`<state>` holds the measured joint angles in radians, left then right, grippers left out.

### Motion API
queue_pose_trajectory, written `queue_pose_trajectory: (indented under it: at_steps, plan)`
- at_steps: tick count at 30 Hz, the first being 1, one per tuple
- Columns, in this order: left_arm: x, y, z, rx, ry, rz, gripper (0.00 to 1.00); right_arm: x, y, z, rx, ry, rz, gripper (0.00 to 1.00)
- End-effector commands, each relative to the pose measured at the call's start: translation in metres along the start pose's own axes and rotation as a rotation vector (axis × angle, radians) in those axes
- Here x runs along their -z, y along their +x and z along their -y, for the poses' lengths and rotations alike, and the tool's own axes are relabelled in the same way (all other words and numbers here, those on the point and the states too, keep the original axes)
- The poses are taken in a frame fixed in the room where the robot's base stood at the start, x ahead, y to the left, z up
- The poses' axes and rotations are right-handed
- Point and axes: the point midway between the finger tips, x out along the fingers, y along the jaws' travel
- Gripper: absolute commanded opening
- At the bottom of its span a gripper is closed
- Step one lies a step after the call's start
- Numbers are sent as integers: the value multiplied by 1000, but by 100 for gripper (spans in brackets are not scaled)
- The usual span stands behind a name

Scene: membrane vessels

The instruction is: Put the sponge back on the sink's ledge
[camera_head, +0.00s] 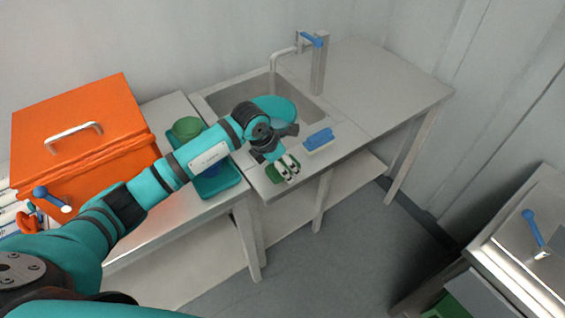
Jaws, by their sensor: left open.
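A blue-and-white block (318,140), which looks like the sponge, lies on the front ledge of the sink (350,134), right of my left gripper. My left gripper (286,168) is open, its fingers pointing down over the counter's front edge. A small green item (272,174) lies just left of and partly behind the fingers; I cannot tell what it is, or whether the fingers touch it. My left gripper is apart from the blue-and-white block. My right gripper is not in view.
A teal round plate (280,107) is in the basin, partly behind my wrist. A tap (318,65) stands behind. A teal tray (228,189) with green and blue dishes is left, partly under my arm. An orange box (85,115) stands further left. The right counter (390,85) is clear.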

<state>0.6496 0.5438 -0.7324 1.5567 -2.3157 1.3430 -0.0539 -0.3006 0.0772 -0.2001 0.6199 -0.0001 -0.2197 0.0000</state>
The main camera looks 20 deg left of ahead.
Motion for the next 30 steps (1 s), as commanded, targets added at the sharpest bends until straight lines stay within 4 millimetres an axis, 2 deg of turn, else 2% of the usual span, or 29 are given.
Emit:
queue_pose_trajectory:
  at_steps: [5,8,18,21,25,30]
  plan:
    - [-1,-5,-1,-1,0,2,74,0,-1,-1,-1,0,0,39]
    - [-1,-17,-1,-3,2,3,74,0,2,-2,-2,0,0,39]
    - [-1,-88,-1,-4,3,3,74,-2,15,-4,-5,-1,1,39]
    - [0,-104,-1,-3,1,2,74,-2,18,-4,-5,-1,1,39]
    - [0,-116,0,-1,1,1,74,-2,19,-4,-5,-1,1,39]
    - [0,-122,0,-1,0,0,74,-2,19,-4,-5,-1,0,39]
